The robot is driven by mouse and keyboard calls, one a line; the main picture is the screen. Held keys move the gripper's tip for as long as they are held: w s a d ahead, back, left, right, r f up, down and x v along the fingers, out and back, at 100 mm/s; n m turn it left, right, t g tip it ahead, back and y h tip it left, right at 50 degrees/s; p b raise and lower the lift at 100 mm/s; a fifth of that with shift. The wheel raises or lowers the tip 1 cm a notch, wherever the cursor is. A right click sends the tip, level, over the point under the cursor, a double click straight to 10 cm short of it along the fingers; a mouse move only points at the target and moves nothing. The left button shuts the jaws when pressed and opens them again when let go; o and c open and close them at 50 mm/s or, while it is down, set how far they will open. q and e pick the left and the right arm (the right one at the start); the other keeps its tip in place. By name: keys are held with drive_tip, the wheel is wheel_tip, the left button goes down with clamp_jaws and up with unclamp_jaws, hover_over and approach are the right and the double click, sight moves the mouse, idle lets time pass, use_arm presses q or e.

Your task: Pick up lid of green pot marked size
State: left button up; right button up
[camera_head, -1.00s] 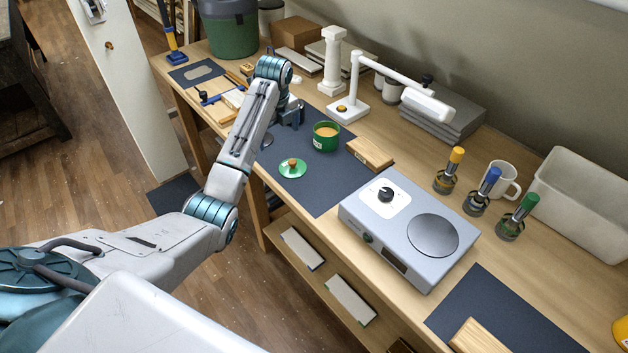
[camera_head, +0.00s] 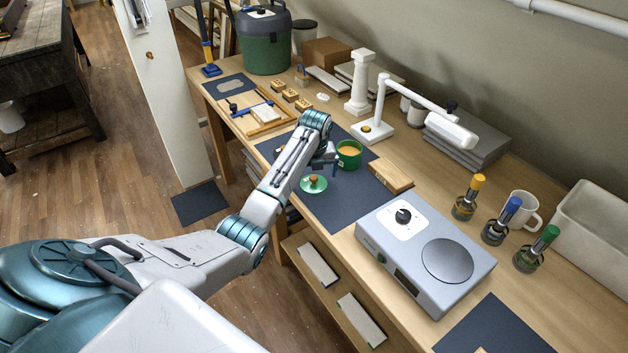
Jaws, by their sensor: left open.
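The green pot (camera_head: 349,155) stands on the dark mat (camera_head: 340,200) in the middle of the bench, uncovered, with tan contents. Its size mark is too small to read. A green lid (camera_head: 305,188) with a brown knob lies flat on the mat, in front and left of the pot. My left gripper (camera_head: 324,163) is open and points down just behind the lid, left of the pot. Its fingers are small and partly hidden by my wrist; I see nothing held. My right gripper does not show.
A wooden block (camera_head: 390,176) lies right of the pot, and a grey hotplate (camera_head: 425,255) stands in front of it. A white lamp (camera_head: 373,130) stands behind the pot. A wooden frame (camera_head: 262,116) and small blocks lie left. The mat's front is clear.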

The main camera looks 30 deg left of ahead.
use_arm(q)
wheel_tip(320, 180, down, 2)
drive_tip(key=shift+w+a+f, duration=0.1)
drive_tip(key=shift+a, duration=0.05)
drive_tip(key=shift+f, duration=0.2)
drive_tip(key=shift+c, duration=1.3)
drive_tip(key=c, duration=0.8)
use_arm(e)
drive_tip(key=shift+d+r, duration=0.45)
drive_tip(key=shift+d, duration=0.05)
use_arm(q)
drive_tip(key=shift+r, duration=0.1)
